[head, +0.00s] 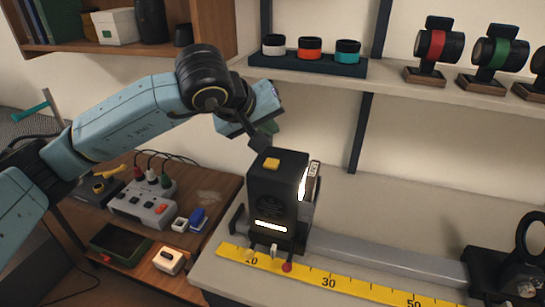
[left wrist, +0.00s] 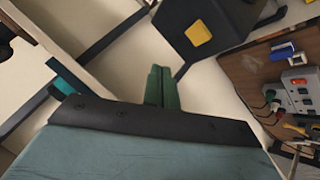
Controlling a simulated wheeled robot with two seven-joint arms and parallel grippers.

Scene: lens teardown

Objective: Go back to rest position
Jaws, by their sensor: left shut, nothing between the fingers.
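My left gripper (head: 265,133) hangs in the air just above and behind the black lamp box, apart from it as far as I can tell. In the left wrist view its green fingers (left wrist: 161,88) are together with nothing between them. The black lamp box (head: 262,207) stands upright at the left end of the bench rail and has a yellow button (head: 271,164) on top. A slot on its front and its right side glow white. The box (left wrist: 228,15) and its button (left wrist: 198,33) also show in the left wrist view. My right gripper is not in view.
A yellow ruler (head: 342,283) runs along the bench front. A grey rail (head: 390,258) leads to a black holder (head: 500,270) at right. A shelf (head: 400,88) above carries colored rings and several lenses on stands. A wooden side table (head: 205,240) at left holds a grey control box (head: 143,205).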

